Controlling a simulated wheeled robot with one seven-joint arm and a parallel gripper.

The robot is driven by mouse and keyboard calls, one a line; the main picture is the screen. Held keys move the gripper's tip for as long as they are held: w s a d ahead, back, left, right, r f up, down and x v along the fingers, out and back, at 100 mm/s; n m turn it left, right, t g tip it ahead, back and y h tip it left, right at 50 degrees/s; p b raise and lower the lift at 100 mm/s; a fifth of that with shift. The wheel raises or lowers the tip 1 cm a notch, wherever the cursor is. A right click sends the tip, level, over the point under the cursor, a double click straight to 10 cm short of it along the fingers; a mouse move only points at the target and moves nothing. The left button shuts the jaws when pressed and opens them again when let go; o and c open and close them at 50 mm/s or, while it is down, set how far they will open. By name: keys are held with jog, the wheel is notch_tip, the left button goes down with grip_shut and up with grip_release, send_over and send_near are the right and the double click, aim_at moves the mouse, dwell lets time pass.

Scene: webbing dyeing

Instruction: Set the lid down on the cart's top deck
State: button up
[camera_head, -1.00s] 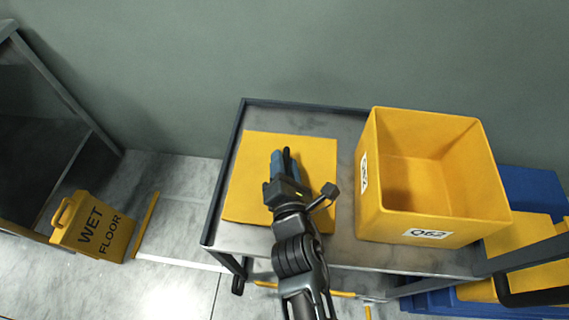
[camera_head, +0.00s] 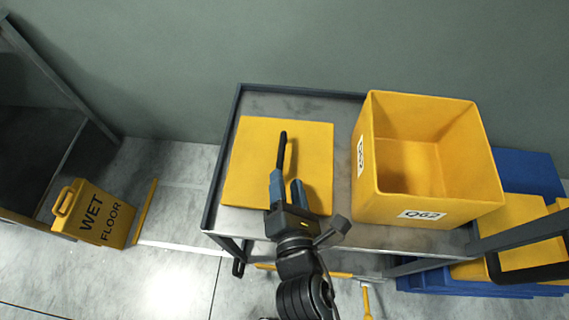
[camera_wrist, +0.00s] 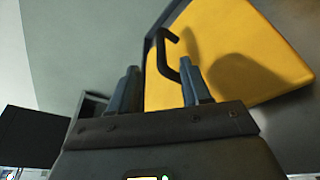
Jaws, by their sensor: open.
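The lid (camera_head: 248,165) is a flat yellow square with a black bar handle (camera_head: 282,150) standing up from it. It lies flat on the left part of the cart's top deck (camera_head: 270,101), a grey metal surface with a dark rim. My gripper (camera_head: 287,185) is open, near the front of the lid and close to the handle's near end. In the wrist view the lid (camera_wrist: 245,45) fills the upper right, and the handle (camera_wrist: 168,62) shows just beyond the parted blue fingers (camera_wrist: 160,88). The fingers hold nothing.
An open, empty yellow bin (camera_head: 428,160) labelled Q62 stands on the deck right of the lid. A yellow wet floor sign (camera_head: 92,215) stands on the floor at the left. Blue and yellow containers (camera_head: 520,215) sit at the right. A wall is behind the cart.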

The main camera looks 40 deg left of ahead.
jog(key=shift+v, duration=1.1)
jog(key=shift+d, duration=0.1)
jog(key=s+d+r+m+t+h, duration=0.1)
jog(key=s+d+m+h, duration=0.15)
jog(key=d+m, duration=0.7)
jog(key=s+d+m+t+h, duration=0.15)
jog(key=s+d+m, duration=0.35)
jog(key=d, duration=0.7)
jog(key=s+d+r+m+h, duration=0.3)
jog(key=s+d+r+m, duration=0.3)
jog(key=m, duration=0.4)
jog(key=s+d+r+m+t+h, duration=0.1)
jog(key=s+d+r+m+h, duration=0.3)
jog(key=m, duration=0.7)
jog(key=s+d+r, duration=0.2)
jog(key=d+r, duration=0.1)
jog(key=d, duration=0.1)
